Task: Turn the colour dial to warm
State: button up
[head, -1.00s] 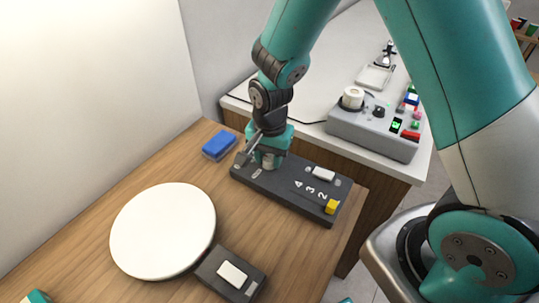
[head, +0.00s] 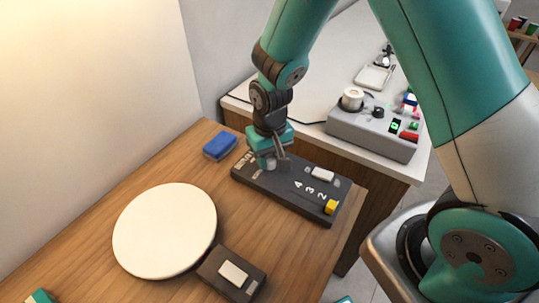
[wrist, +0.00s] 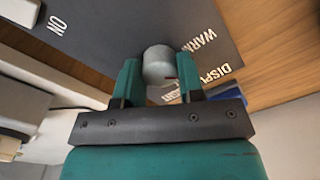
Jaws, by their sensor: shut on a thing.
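My gripper (wrist: 159,78) is shut on the knob, one finger on each side. Printed words WARM and DISPLAY and part of another word show beside the knob in the wrist view. In the head view my gripper (head: 268,162) partly hides the knob and the labels.
The panel also has a white rocker (head: 323,174) and a yellow slider (head: 331,207) by numbers. A blue block (head: 220,146), a white disc (head: 165,231) and a small switch box (head: 233,272) are nearby. A grey console (head: 370,132) stands on the counter behind.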

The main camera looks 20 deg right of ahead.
aim_at(271, 158)
jog(key=shift+n, duration=0.9)
jog(key=o, duration=0.9)
jog(key=r, duration=1.7)
jog(key=shift+d+r+b, duration=0.2)
jog(key=shift+r+b, duration=0.05)
jog(key=shift+b, duration=0.05)
jog(key=s+a+r+n+y, duration=0.1)
jog(key=s, duration=0.5)
jog(key=s+a+r+n+y, duration=0.1)
jog(key=s+a+r+n, duration=0.1)
jog(key=s, duration=0.4)
jog(key=s+a+r+n+y, duration=0.1)
jog(key=s+a+r+y, duration=0.1)
jog(key=s, duration=0.4)
jog(key=shift+s+n, duration=0.4)
